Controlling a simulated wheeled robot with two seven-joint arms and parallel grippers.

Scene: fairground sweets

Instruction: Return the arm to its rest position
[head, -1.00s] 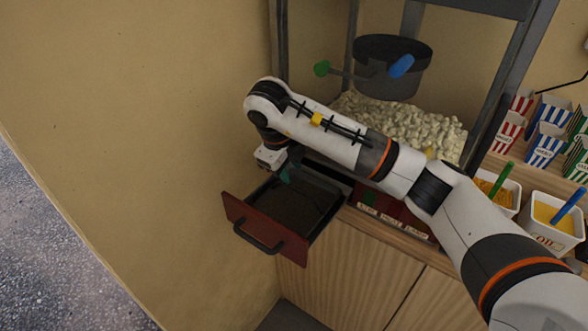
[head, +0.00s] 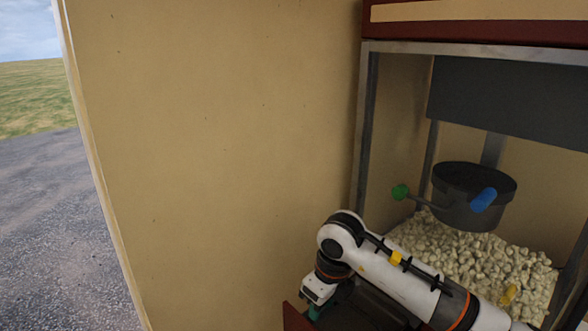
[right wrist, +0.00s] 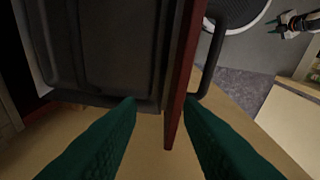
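My right gripper (head: 313,313) is at the bottom of the head view, by the left side of the pulled-out drawer (head: 294,318), which has a dark red front. In the right wrist view, the green fingers of the right gripper (right wrist: 160,130) are spread apart, with nothing held between them. The drawer's red front (right wrist: 180,100) and dark inside show beyond them. My left gripper (right wrist: 288,24) shows small at the upper right of the right wrist view; its finger gap is too small to judge. It is not in the head view.
The popcorn machine stands right, with a dark kettle (head: 470,197) above heaped popcorn (head: 470,258). A bare tan wall (head: 220,150) fills the middle left. The drawer's dark handle (right wrist: 212,55) sticks out near the right gripper. Open ground shows far left.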

